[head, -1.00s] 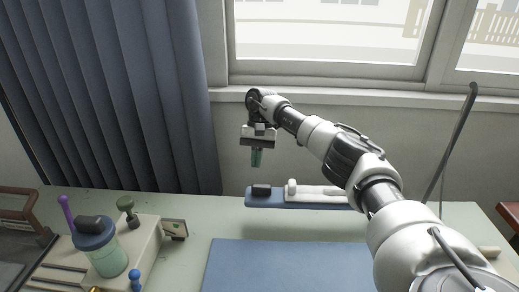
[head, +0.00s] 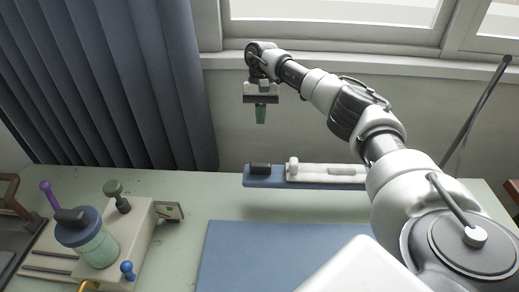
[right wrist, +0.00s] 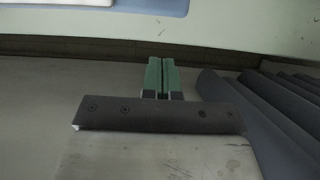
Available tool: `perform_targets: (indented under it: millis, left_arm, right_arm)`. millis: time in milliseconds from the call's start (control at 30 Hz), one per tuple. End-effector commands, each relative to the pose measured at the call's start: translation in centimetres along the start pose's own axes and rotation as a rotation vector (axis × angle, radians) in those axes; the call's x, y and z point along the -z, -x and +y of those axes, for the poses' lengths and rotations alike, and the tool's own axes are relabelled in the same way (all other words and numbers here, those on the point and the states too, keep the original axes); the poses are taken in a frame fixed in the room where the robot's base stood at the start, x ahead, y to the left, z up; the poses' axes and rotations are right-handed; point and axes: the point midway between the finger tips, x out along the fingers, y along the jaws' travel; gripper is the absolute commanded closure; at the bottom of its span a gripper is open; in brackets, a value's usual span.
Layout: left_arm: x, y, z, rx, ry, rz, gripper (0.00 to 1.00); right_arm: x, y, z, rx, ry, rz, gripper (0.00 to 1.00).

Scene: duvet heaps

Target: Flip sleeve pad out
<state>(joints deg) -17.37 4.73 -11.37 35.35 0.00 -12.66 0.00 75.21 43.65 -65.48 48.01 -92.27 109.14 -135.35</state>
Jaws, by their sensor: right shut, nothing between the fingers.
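A narrow blue pad (head: 262,183) with a white bar (head: 327,173) and a dark block (head: 260,169) along it lies at the back edge of the table. It looks like the sleeve pad, but I cannot be sure. Part of it shows at the top of the right wrist view (right wrist: 152,6). My right gripper (head: 260,117) points down above the pad's left end, clear of it. Its green fingers (right wrist: 161,66) are together with nothing between them. My right arm reaches in from the right and may hide the pad's right end. My left gripper is out of view.
A blue mat (head: 250,258) covers the table's front middle. At left, a beige unit (head: 143,226) carries a blue-lidded jar (head: 95,245) and knobs. A dark pleated curtain (head: 110,90) and a window sill (head: 222,60) stand behind.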

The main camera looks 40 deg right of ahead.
Motion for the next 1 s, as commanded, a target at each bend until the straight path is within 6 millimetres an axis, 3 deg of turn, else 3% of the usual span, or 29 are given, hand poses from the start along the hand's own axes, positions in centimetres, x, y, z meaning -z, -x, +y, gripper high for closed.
perform_targets:
  millis: [367,600,1000]
  left_arm:
    - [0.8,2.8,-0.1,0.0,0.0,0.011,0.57]
    - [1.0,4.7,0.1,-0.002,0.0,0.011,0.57]
    - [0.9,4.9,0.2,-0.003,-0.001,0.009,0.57]
  right_arm:
    - [-0.3,-7.8,0.1,-0.003,0.0,-0.004,1.0]
    - [-3.1,-8.6,0.0,-0.002,0.002,-0.001,1.0]
    - [-3.8,-9.2,0.0,0.001,-0.001,-0.001,1.0]
